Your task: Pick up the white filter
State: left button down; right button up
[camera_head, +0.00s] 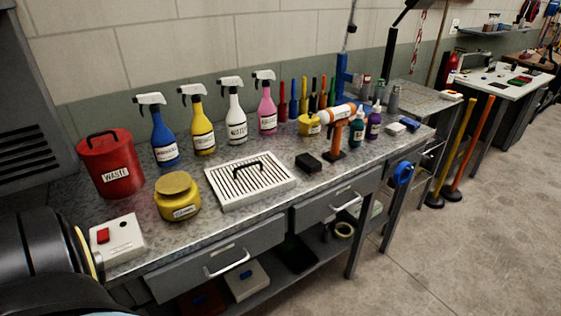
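The white filter (231,195) is a flat, square white panel with dark slats and a black handle (248,167) standing up from its top. It lies flat near the front middle of the metal workbench (330,177), in full view. One of my arm parts shows at the lower left corner, but no gripper fingers are visible. Neither gripper is in the head view.
A yellow jar (177,201) stands left of the filter, with a red waste bin (111,170) beyond it. Several spray bottles (235,125) stand behind. A white switch box (125,243) sits front left.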

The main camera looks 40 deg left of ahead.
aim_at(241, 182)
jog(key=k, duration=1.55)
jog(key=u, duration=1.1)
jog(key=i, duration=0.5)
jog(key=z, duration=0.1)
